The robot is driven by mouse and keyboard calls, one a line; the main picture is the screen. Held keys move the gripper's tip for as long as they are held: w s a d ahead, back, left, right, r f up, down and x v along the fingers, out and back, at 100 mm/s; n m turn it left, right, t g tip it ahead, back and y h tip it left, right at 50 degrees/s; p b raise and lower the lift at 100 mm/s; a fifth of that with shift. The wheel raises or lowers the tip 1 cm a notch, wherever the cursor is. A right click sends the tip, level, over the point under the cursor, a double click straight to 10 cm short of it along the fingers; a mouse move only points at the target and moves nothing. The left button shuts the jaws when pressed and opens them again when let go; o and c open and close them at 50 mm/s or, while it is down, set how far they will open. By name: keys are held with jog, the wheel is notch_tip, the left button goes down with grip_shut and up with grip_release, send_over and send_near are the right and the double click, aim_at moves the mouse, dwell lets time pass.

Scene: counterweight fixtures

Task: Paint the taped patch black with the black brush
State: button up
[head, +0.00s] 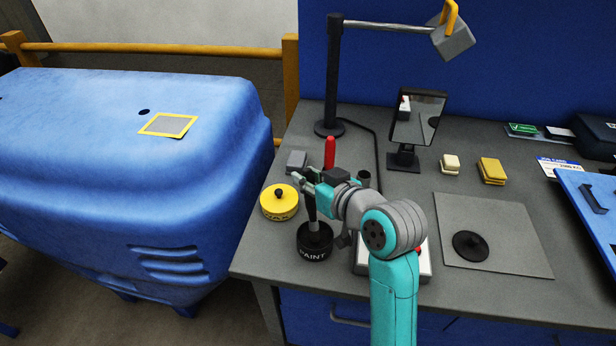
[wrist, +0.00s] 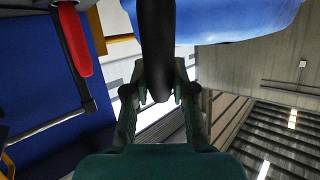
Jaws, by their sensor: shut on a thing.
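The taped patch, a grey square framed in yellow tape (head: 168,125), lies on top of the big blue casing at the left. My gripper (head: 307,180) is over the left end of the bench, shut on the dark handle of the black brush (head: 312,208). The brush stands roughly upright, its lower end at the mouth of the black paint pot (head: 314,248); its bristles are hidden. In the wrist view the black handle (wrist: 157,45) runs between my fingers (wrist: 158,92).
A yellow tin (head: 280,204) stands left of the pot, and a red handle (head: 330,152) stands behind my gripper. A lamp post (head: 333,75) and mirror (head: 418,118) stand at the back. A black knobbed lid (head: 470,246) lies on a grey mat (head: 510,235).

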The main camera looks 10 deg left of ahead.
jog(key=shift+r, duration=3.5)
